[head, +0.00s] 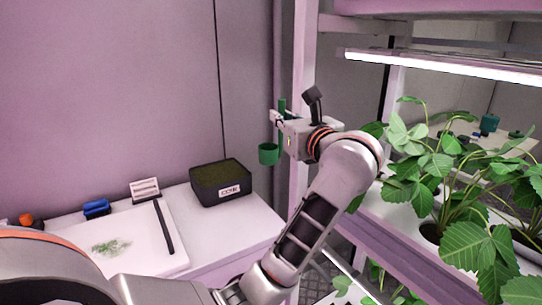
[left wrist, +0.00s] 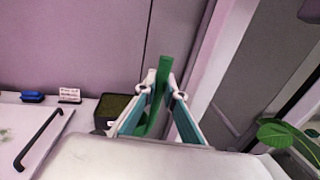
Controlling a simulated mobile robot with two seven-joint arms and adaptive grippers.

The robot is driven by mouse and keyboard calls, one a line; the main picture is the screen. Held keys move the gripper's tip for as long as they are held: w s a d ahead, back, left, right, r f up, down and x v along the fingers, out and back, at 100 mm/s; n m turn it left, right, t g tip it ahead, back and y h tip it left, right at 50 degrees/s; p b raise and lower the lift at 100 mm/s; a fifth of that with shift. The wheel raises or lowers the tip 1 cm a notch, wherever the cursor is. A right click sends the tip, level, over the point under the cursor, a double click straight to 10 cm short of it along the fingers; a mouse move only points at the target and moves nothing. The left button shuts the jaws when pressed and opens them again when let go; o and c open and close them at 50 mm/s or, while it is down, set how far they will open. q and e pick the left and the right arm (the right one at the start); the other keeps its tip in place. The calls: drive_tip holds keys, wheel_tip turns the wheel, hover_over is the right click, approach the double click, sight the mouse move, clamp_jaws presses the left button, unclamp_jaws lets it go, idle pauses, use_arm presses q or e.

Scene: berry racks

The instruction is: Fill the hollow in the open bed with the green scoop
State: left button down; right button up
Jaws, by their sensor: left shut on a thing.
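My left gripper (head: 281,128) is shut on the handle of the green scoop (head: 268,154) and holds it in the air in front of the rack post. The scoop's cup hangs below the fingers, and I cannot tell whether anything is in it. In the left wrist view the scoop's green handle (left wrist: 160,85) stands tilted between the two fingers (left wrist: 161,95). A black box labelled COIR (head: 221,188), with dark greenish-brown fill, stands on the white bench left of the gripper. It also shows in the left wrist view (left wrist: 104,121). No open bed with a hollow is clearly visible. My right gripper is not in view.
A pink rack post (head: 299,60) stands right behind the gripper. Leafy plants (head: 440,165) grow on the rack at right, under a light bar (head: 440,66). The bench holds a white board (head: 130,240) with a black bar (head: 164,227), a blue item (head: 96,208) and a small card (head: 145,190).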

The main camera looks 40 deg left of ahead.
use_arm(q)
drive_tip(key=w+a+f+p, duration=0.2)
drive_tip(key=a+f+p, duration=0.15)
drive_tip(key=a, duration=0.85)
drive_tip(key=w+a+f+p, duration=0.2)
drive_tip(key=w+a+p, duration=0.15)
drive_tip(key=a, duration=0.85)
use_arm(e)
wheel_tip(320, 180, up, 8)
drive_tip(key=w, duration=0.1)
use_arm(q)
wheel_tip(320, 180, down, 14)
drive_tip(key=b, duration=0.8)
drive_tip(key=shift+s+r, duration=0.25)
drive_tip(key=shift+s, duration=0.1)
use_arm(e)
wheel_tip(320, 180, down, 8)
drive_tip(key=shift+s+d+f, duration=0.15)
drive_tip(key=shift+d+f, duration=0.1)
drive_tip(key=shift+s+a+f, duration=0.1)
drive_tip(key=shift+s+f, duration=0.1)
